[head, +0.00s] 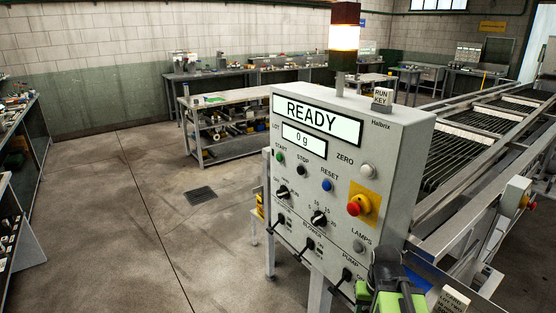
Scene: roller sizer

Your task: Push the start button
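A grey control panel (345,245) stands right of centre, its face towards me. The start button (280,157) is small, round and green, under the label START at the panel's left.
Near the start button are a black STOP button (301,170), a blue RESET button (327,185) and a red emergency knob (357,205) on yellow. Black switches and levers sit lower. A roller conveyor (480,130) runs behind at right. The floor at left is clear.

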